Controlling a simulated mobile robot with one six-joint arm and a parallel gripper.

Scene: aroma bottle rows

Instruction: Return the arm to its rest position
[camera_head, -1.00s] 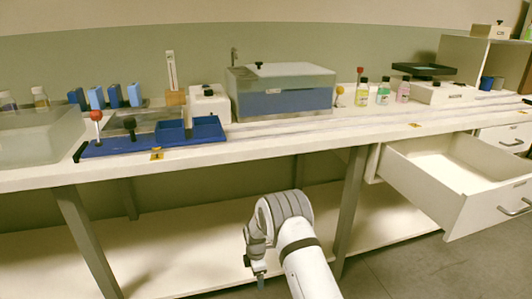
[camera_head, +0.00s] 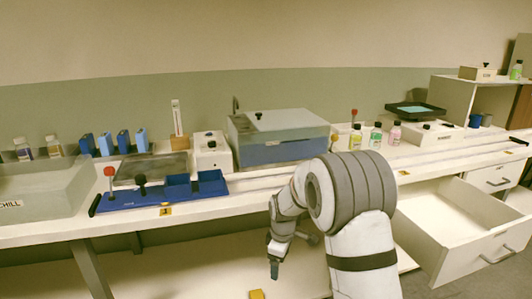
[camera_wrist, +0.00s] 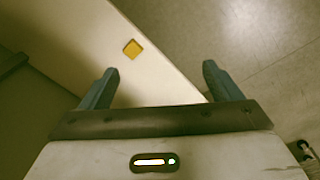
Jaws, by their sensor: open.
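My gripper (camera_head: 274,268) hangs at the end of my bent arm in front of the bench, fingers pointing down, below the height of the bench top. In the wrist view its two fingers (camera_wrist: 160,85) stand wide apart with nothing between them. Beyond the fingers lie the edge of a pale lower shelf (camera_wrist: 125,70) and the grey floor (camera_wrist: 240,40). The arm hides part of the bench front and the area around the open drawer's left side.
The long white bench (camera_head: 270,190) holds a blue tray (camera_head: 205,190), a lidded clear tank (camera_head: 285,140) and several small bottles. An open drawer (camera_head: 455,220) juts out at the right. A yellow marker (camera_wrist: 132,48) lies on the lower shelf. Floor in front is clear.

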